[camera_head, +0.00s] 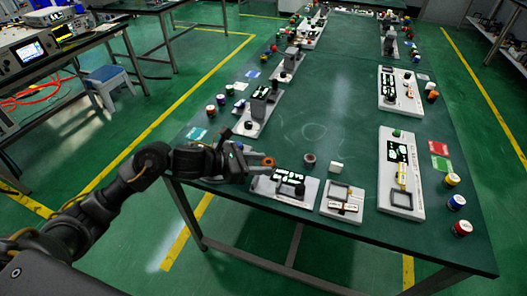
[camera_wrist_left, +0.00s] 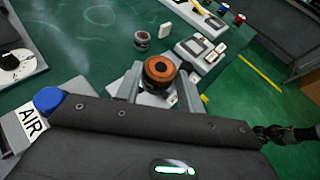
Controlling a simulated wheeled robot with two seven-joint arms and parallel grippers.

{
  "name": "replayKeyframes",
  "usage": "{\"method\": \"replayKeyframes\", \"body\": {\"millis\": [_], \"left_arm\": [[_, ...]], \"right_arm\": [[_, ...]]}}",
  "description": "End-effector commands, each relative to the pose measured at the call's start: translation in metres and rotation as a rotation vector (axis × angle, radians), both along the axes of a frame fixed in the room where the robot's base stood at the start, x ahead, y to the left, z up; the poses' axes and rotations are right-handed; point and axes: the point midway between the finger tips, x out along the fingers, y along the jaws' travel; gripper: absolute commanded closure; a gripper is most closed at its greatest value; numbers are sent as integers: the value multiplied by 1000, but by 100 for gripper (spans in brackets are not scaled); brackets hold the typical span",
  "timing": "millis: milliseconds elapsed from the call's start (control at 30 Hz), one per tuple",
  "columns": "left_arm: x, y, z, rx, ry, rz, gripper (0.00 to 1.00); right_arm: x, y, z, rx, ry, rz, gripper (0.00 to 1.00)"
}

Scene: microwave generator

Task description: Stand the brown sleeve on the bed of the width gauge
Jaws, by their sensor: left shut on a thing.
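My left gripper (camera_head: 266,163) is shut on an orange-brown ring-topped sleeve (camera_head: 268,161) with a dark hole in its top. In the left wrist view the sleeve (camera_wrist_left: 160,70) sits between the two fingers (camera_wrist_left: 160,88), its open end facing the camera. Its lower part is hidden. The gripper is near the table's front left. A white gauge plate (camera_head: 285,188) with a black panel lies just right of and below the gripper. A longer white gauge (camera_head: 416,188) with a yellow part lies at the right. I cannot tell which is the width gauge. My right gripper is not in view.
A dark cylinder (camera_head: 310,159) and a white block (camera_head: 336,168) stand right of the gripper. A small white fixture (camera_head: 342,200) lies at the front edge. Several coloured cans line the right edge. The middle of the green table (camera_head: 320,125) is clear.

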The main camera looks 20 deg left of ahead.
Motion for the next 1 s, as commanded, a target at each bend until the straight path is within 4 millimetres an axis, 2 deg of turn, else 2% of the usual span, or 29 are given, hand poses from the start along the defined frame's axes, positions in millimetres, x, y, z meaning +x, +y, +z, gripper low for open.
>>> {"method": "replayKeyframes", "body": {"millis": [233, 400, 767, 1000], "left_arm": [[-1, 0, -4, 0, 0, -1, 85], [-1, 0, -20, -2, 3, 0, 85], [-1, -1, -57, -2, 1, -1, 85], [-1, 0, -67, 0, 0, -1, 85]], "right_arm": [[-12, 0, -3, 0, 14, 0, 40], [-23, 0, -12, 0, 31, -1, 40], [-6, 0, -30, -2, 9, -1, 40], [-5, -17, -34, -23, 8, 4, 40]]}}
